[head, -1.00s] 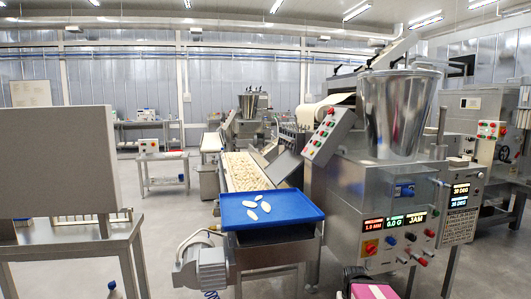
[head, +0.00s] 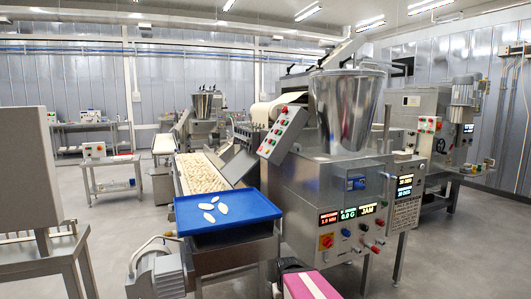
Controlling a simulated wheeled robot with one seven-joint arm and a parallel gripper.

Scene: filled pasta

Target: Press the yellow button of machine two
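A large steel machine (head: 330,190) with a hopper (head: 352,110) stands right of centre in the head view. Its slanted panel (head: 283,134) carries several small coloured buttons, too small to single out a yellow one surely. Its front has lit displays (head: 345,215), one reading JAM, and a red knob on a yellow plate (head: 326,241). A similar machine (head: 205,115) stands farther back along the belt, and another (head: 432,130) with a button panel stands at the right. I cannot read which is machine two. My gripper is not in view.
A blue tray (head: 250,232) with pale pieces sits at the near end of a belt full of pasta (head: 200,172). A motor (head: 160,275) juts out below it. Floor is open at right (head: 460,250).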

